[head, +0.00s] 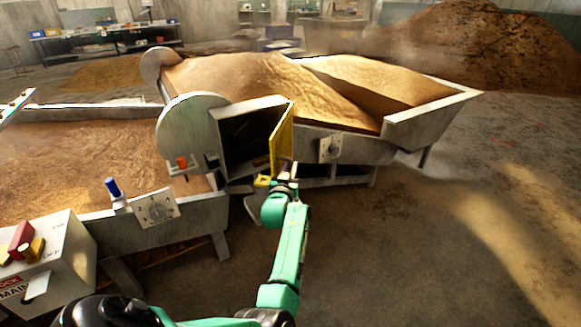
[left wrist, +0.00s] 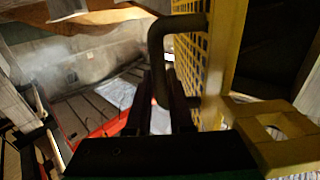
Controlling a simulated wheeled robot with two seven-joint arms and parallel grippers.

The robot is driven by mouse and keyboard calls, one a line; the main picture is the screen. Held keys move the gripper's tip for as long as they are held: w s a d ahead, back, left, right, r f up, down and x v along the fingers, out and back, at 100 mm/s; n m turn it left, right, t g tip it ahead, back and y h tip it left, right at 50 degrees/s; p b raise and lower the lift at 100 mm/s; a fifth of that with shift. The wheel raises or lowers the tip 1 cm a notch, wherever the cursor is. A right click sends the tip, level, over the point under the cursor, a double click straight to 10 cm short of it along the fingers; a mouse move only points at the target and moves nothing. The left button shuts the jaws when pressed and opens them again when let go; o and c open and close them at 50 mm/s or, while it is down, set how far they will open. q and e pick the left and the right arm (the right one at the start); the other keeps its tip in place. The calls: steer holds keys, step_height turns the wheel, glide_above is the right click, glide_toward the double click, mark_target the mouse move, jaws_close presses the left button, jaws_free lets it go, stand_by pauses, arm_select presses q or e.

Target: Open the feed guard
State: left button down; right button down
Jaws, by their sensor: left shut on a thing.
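The feed guard (head: 283,134) is a yellow-framed panel, and the left wrist view shows its yellow mesh and frame (left wrist: 226,50). It stands swung out from the right side of a grey metal housing (head: 226,140), whose dark inside shows. My left gripper (head: 285,177) is at the guard's lower part. In the left wrist view its dark fingers (left wrist: 168,100) are shut on the guard's black bar handle (left wrist: 157,50). The exact contact is partly hidden in shadow. My right gripper is not in view.
A grain-filled trough (head: 433,118) stands behind and right of the housing. Another grain bin (head: 80,218) is at left, with a blue-handled lever (head: 113,188) and a dial plate (head: 157,208). A white control box (head: 60,262) stands front left. The floor at right is clear.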

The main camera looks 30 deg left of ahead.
arm_select(q)
steer(key=shift+w+r, duration=0.1)
stand_by(0.3)
steer(key=c, duration=0.8)
jaws_free()
